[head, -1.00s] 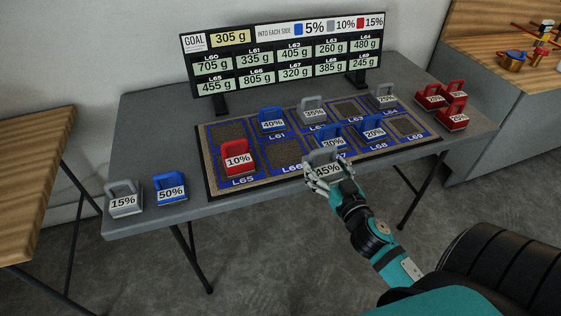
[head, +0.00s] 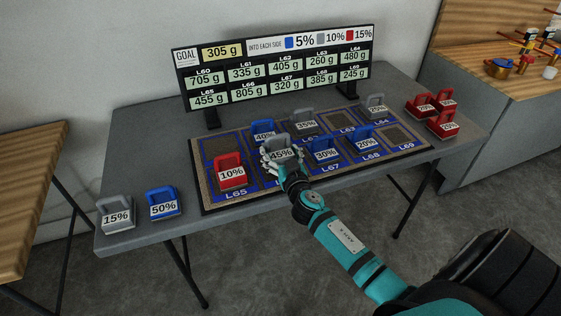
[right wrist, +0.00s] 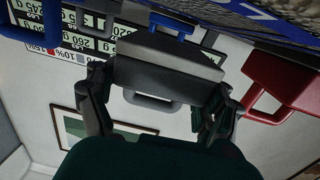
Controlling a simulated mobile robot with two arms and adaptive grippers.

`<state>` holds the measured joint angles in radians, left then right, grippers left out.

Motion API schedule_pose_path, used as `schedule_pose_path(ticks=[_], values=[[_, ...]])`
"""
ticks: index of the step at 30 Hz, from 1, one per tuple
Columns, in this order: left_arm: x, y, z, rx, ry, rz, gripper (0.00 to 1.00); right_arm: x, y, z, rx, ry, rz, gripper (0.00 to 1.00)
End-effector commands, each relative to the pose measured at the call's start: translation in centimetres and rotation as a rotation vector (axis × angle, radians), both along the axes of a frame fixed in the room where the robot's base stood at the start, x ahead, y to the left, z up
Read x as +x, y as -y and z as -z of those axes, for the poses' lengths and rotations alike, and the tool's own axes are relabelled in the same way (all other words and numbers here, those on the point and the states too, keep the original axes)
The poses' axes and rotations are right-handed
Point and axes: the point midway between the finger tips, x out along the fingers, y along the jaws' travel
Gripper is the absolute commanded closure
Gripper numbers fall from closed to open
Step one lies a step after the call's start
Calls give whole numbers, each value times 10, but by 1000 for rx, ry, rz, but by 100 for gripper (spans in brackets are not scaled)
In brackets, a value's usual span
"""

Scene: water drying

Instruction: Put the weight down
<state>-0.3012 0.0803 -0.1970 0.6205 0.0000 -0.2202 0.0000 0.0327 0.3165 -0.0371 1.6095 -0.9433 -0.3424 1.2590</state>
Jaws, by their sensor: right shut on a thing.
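My right gripper (head: 280,160) is shut on the grey 45% weight (head: 283,153). In the head view the weight appears over the front row, around cell L66, between the red 10% weight (head: 230,172) and the blue 30% weight (head: 325,151). The right wrist view shows my right gripper (right wrist: 160,95) with a finger on each side of the grey weight (right wrist: 165,62). I cannot tell whether its base touches the mat (head: 202,196). The L66 label is hidden behind gripper and weight. My left gripper is not in view.
The blue 40% weight (head: 263,132) stands just behind. The grey 35% (head: 305,123), blue 20% (head: 364,141) and grey 25% (head: 376,106) weights stand on the mat. Grey 15% (head: 116,214) and blue 50% (head: 162,205) weights stand left on the table (head: 150,130). A display board (head: 270,68) stands behind.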

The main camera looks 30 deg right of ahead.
Motion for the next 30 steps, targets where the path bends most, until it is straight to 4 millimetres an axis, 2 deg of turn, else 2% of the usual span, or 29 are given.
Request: schedule_pose_path(ticks=[3, 6, 18, 19, 23, 30], values=[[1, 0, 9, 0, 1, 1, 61, 0, -1, 20, 0, -2, 0, 71], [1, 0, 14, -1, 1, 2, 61, 0, -1, 31, 0, 0, -1, 71], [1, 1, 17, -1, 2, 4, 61, 0, -1, 36, 1, 0, -1, 71], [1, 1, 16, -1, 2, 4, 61, -1, -1, 36, 2, -3, -1, 18], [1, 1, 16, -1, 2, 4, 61, -1, -1, 36, 2, -3, -1, 1], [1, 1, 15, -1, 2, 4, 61, -1, -1, 35, 2, -3, -1, 0]])
